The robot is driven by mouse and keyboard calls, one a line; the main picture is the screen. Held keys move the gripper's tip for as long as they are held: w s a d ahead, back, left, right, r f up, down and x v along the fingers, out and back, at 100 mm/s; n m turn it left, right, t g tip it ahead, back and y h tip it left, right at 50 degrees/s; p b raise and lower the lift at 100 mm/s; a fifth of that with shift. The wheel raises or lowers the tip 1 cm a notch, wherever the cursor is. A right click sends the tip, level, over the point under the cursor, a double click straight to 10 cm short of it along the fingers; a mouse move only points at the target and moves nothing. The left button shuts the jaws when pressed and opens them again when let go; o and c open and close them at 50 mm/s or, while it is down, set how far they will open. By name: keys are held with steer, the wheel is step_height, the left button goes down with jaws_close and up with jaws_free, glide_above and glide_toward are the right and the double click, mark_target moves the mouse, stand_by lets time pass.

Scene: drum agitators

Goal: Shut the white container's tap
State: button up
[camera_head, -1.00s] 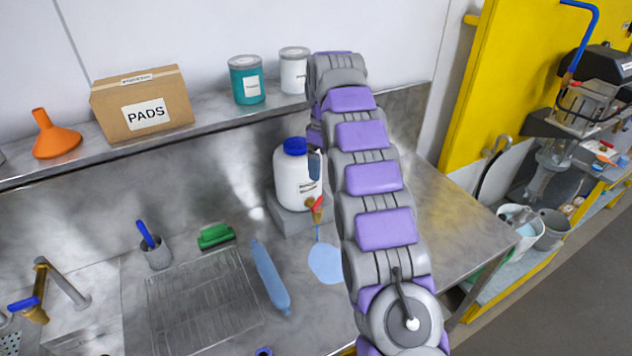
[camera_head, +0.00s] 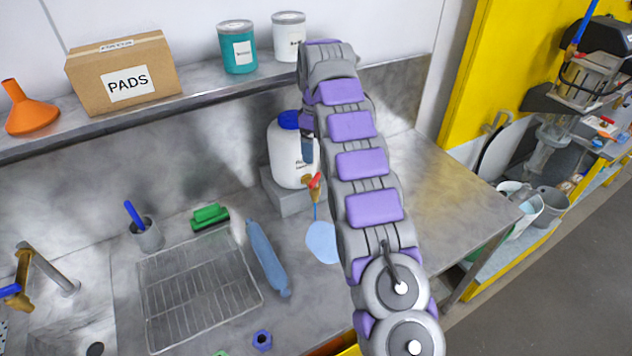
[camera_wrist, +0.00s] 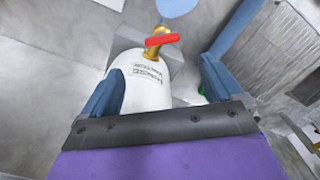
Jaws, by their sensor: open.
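The white container (camera_head: 288,156) has a blue cap and stands on a grey block at the back of the steel counter. Its brass tap with a red handle (camera_head: 314,185) is at its lower front. A thin blue stream runs from the tap into a light-blue puddle (camera_head: 323,242) on the counter. My gripper (camera_head: 307,148) is beside the container's upper right, partly hidden by my arm. In the wrist view my open gripper (camera_wrist: 160,85) has its blue fingers apart, with the white container (camera_wrist: 148,95) and the red handle (camera_wrist: 162,40) between and beyond them. The fingers appear empty.
A shelf above holds a PADS box (camera_head: 125,75) and tins (camera_head: 238,48). The counter right of my arm is clear.

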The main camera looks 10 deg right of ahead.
mark_target(315, 177)
step_height(315, 177, down, 10)
steer(key=shift+f+b, duration=0.1)
steer(key=shift+b, duration=0.8)
steer(key=shift+a+f, duration=0.1)
steer(key=shift+f, duration=0.2)
steer(key=shift+a+f, duration=0.2)
steer(key=shift+a, duration=0.05)
steer(key=shift+d, duration=0.2)
steer(key=c, duration=1)
steer(key=shift+r, duration=0.1)
steer(key=shift+c, duration=0.2)
